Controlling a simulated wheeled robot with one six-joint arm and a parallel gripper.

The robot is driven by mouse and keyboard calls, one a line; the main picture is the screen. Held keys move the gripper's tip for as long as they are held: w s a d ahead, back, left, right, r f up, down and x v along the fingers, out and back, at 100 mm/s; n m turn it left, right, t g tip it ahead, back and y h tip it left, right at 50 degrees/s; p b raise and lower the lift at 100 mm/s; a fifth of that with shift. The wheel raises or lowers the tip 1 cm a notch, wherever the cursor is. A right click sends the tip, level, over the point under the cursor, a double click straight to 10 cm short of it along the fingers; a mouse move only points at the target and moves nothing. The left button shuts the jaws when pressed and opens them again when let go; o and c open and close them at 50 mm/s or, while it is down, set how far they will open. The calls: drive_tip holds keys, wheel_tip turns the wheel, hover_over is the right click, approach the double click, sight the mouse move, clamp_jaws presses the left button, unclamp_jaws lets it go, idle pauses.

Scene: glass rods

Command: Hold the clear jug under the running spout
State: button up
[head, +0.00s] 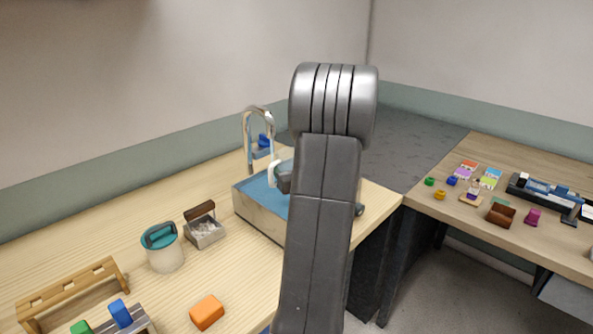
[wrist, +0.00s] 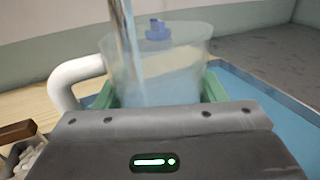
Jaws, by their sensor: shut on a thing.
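The clear jug (wrist: 185,70) stands roughly upright between the green finger pads of my gripper (wrist: 157,92), which is shut on it. Its white handle (wrist: 72,82) points left in the wrist view. In the head view my arm hides most of the jug; a white curved part like its handle (head: 272,174) shows beside my gripper (head: 284,178). The curved metal spout (head: 257,112) rises over the blue-floored basin (head: 255,188). In the wrist view a pale stream (wrist: 123,35) comes down from above and shows inside the jug's outline. The water level is hard to tell.
A teal-lidded pail (head: 164,252), a grey box with a brown handle (head: 205,230), an orange block (head: 207,312) and a wooden rack (head: 75,290) stand left of the basin. A second table (head: 480,150) with small coloured items is at right.

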drive_tip(key=w+a+b, duration=0.1)
drive_tip(key=w+a, duration=0.4)
drive_tip(key=shift+w+a+b, duration=0.15)
drive_tip(key=shift+b, duration=0.25)
idle(2.9)
drive_tip(key=s+d+b, duration=0.1)
drive_tip(key=s+d, duration=0.9)
idle(0.5)
